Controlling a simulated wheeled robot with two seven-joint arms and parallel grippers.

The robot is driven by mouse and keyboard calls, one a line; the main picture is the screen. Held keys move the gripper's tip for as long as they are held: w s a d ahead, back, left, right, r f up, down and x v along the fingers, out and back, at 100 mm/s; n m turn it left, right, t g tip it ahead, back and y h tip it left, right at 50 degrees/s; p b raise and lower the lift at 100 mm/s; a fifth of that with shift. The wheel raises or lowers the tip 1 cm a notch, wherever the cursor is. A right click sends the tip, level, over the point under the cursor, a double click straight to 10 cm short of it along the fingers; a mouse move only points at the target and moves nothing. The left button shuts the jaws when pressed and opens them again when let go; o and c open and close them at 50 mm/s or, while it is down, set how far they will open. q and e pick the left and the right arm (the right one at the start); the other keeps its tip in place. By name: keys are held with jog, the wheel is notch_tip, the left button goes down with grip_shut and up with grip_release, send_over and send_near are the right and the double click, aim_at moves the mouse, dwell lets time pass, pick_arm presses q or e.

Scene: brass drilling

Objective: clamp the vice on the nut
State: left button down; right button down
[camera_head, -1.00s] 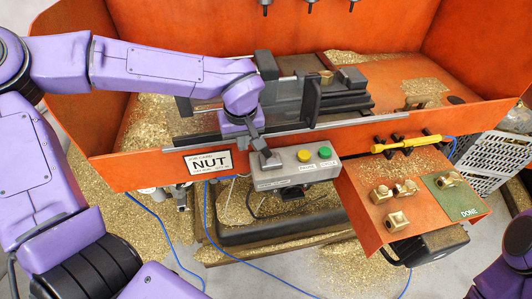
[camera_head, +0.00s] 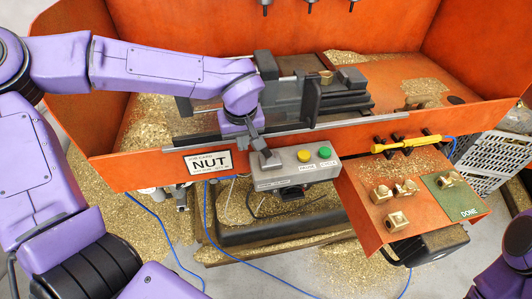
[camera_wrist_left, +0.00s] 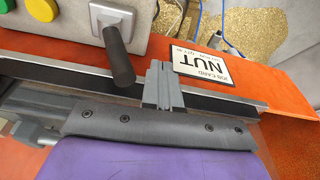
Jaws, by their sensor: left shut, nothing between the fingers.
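The grey vice (camera_head: 345,100) sits in the orange tray, and a brass nut (camera_head: 327,76) shows at its jaws. I cannot tell whether the jaws touch the nut. A grey control box (camera_head: 298,172) with a yellow and a green button is on the tray's front. In the left wrist view, a black lever handle (camera_wrist_left: 118,56) stands up from the box. My left gripper (camera_head: 262,146) is shut and empty at the box's left end. In the left wrist view, its fingertips (camera_wrist_left: 160,68) are just beside the handle, apart from it. My right gripper is out of view.
The job card (camera_head: 209,162) reads NUT. A yellow tool (camera_head: 407,144) rests in holders at the right. Several brass parts (camera_head: 397,221) lie on the orange side shelf, one on the green DONE pad (camera_head: 464,204). Drill bits hang above. Brass chips cover much of the tray.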

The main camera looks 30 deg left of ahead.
pick_arm(q)
jog(key=shift+d, duration=0.1)
jog(key=shift+w+d+p, duration=0.55)
jog(key=shift+w+d, duration=0.6)
jog(key=shift+d, duration=0.15)
jog(key=shift+w+d+p, duration=0.55)
jog(key=shift+w+d, duration=0.55)
jog(key=shift+d, duration=0.2)
jog(key=r+p, duration=0.2)
jog(key=p, duration=0.1)
jog(key=r+p, duration=0.3)
jog(key=a+r+p, duration=0.1)
jog(key=r+p, duration=0.1)
jog(key=p, duration=0.1)
jog(key=shift+s+r, duration=0.15)
jog(key=shift+s, duration=0.25)
jog(key=shift+r+b, duration=0.25)
jog(key=shift+b, duration=0.1)
jog(key=shift+s+a+r, duration=0.1)
jog(key=shift+r, duration=0.5)
